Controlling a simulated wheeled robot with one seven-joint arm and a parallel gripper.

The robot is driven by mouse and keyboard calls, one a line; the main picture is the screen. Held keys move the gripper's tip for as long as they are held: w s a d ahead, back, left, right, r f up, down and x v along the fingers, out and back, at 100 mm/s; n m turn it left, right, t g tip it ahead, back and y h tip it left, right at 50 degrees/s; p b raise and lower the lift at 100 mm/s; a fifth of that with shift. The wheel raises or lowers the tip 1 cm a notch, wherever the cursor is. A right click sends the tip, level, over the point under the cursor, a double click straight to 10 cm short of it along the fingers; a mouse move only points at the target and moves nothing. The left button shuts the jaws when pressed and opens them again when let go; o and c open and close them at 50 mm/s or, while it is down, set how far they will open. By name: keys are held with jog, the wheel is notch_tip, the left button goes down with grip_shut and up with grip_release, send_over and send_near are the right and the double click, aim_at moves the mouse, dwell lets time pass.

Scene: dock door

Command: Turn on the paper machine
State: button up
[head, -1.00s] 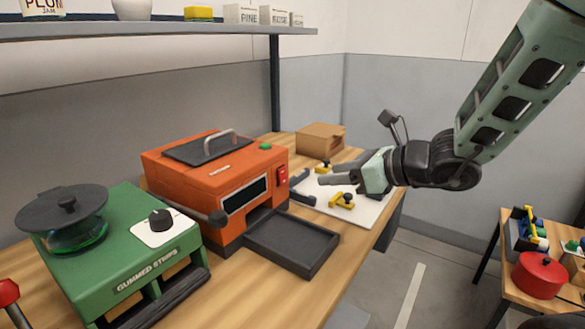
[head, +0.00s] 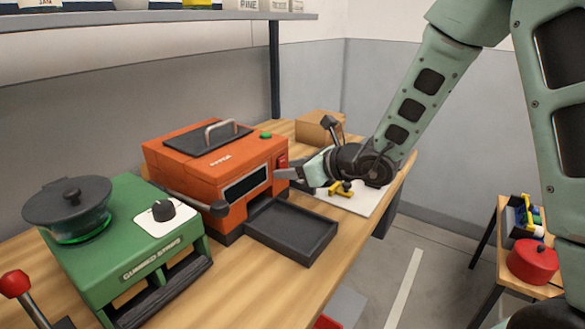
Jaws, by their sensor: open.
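An orange machine (head: 205,182) with a grey handle on its lid, a dark front window and a green button (head: 265,135) on top stands on the wooden bench. A red switch (head: 282,159) is on its right front edge, partly hidden by my gripper. A dark flat tray (head: 292,232) sits in front of it. My gripper (head: 284,174) is open and empty, its fingertips pointing left at the switch. Whether they touch it I cannot tell. A green machine (head: 125,240) marked "GUMMED STRIPS", with a black knob (head: 163,210), stands to the left.
A cardboard box (head: 318,126) and a white board (head: 375,198) with yellow clamp-like parts lie behind and below my gripper. A red-knobbed lever (head: 15,284) is at front left. A shelf (head: 150,16) runs above. A side table at right holds a red pot (head: 533,262).

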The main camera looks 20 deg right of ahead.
grip_shut()
jog(key=c, duration=1)
grip_release()
jog(key=f+b, duration=0.1)
jog(key=b, duration=0.3)
jog(key=shift+t+y, duration=0.3)
jog(key=shift+t, duration=0.1)
jog(key=c, duration=1)
grip_release()
jog(key=t+b, duration=0.1)
jog(key=b, duration=0.2)
jog(key=shift+f+y+b, duration=0.1)
jog(key=shift+y+b, duration=0.25)
jog(key=shift+y, duration=0.05)
jog(key=c, duration=1)
grip_release()
jog(key=shift+r+t+b, duration=0.2)
jog(key=shift+t+b, duration=0.1)
jog(key=shift+b, duration=0.85)
jog(key=c, duration=1)
grip_release()
jog(key=shift+r, duration=0.1)
grip_release()
